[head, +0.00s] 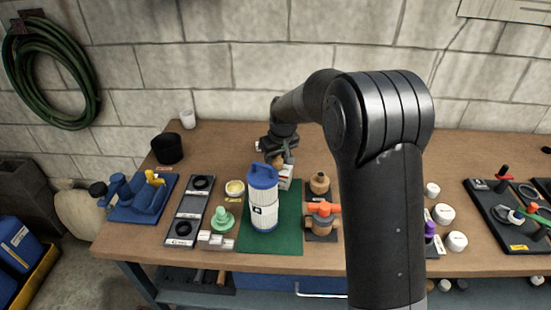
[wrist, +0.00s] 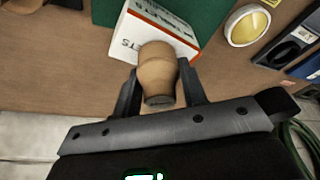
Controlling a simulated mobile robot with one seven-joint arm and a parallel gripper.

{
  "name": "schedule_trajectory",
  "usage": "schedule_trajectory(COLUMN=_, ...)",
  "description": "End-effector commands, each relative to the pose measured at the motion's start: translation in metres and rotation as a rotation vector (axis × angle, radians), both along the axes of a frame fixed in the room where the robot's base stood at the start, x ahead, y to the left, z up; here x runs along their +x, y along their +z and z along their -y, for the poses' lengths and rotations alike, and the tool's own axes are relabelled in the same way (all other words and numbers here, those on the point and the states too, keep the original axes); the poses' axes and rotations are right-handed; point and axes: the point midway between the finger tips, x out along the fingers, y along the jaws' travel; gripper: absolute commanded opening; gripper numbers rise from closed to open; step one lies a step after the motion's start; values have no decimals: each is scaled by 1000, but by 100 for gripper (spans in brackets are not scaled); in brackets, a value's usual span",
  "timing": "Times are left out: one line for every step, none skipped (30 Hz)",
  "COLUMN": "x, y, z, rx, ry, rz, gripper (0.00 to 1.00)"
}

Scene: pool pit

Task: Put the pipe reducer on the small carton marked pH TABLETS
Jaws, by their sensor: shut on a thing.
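The pipe reducer (wrist: 157,72) is a tan, rounded fitting, held between the two fingers of my gripper (wrist: 160,92) in the wrist view. The small carton (wrist: 150,35) is white with an orange edge and lettering ending in "TS". The reducer overlaps the carton's near side in that view; I cannot tell whether they touch. In the head view my gripper (head: 277,159) is at the back of the bench, just above the carton (head: 286,177). The carton stands behind the blue-and-white canister, which hides part of it.
A blue-and-white filter canister (head: 264,200) stands on the green mat (head: 287,236). To its right are another tan fitting (head: 320,183) and an orange-handled valve (head: 323,217). A cream-and-yellow round tub (head: 235,188) is at left. A black cup (head: 167,148) stands further left.

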Motion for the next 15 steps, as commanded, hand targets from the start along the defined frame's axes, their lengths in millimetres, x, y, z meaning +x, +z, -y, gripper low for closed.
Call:
schedule_trajectory(x=0, y=1, z=0, rx=1, ry=0, rz=2, gripper=13)
schedule_trajectory(x=0, y=1, z=0, rx=1, ry=0, rz=2, gripper=13)
schedule_trajectory(x=0, y=1, z=0, rx=1, ry=0, rz=2, gripper=13)
schedule_trajectory(x=0, y=1, z=0, rx=1, ry=0, rz=1, gripper=13)
schedule_trajectory(x=0, y=1, z=0, rx=1, ry=0, rz=1, gripper=13)
schedule_trajectory(x=0, y=0, z=0, rx=1, ry=0, rz=1, gripper=13)
schedule_trajectory(x=0, y=0, z=0, rx=1, ry=0, rz=1, gripper=13)
schedule_trajectory(x=0, y=-1, z=0, rx=0, ry=0, rz=0, gripper=13)
schedule_trajectory(x=0, y=-3, z=0, rx=0, ry=-1, rz=0, gripper=13)
schedule_trajectory(x=0, y=-2, z=0, rx=0, ry=-1, rz=0, gripper=41)
schedule_trajectory(x=0, y=-2, z=0, rx=0, ry=-1, rz=0, gripper=43)
schedule_trajectory(x=0, y=-2, z=0, rx=0, ry=-1, rz=0, gripper=47)
schedule_trajectory(x=0, y=-2, z=0, rx=0, ry=-1, rz=0, gripper=49)
schedule_trajectory(x=0, y=-2, z=0, rx=0, ry=-1, rz=0, gripper=52)
schedule_trajectory(x=0, y=-2, z=0, rx=0, ry=0, rz=0, gripper=55)
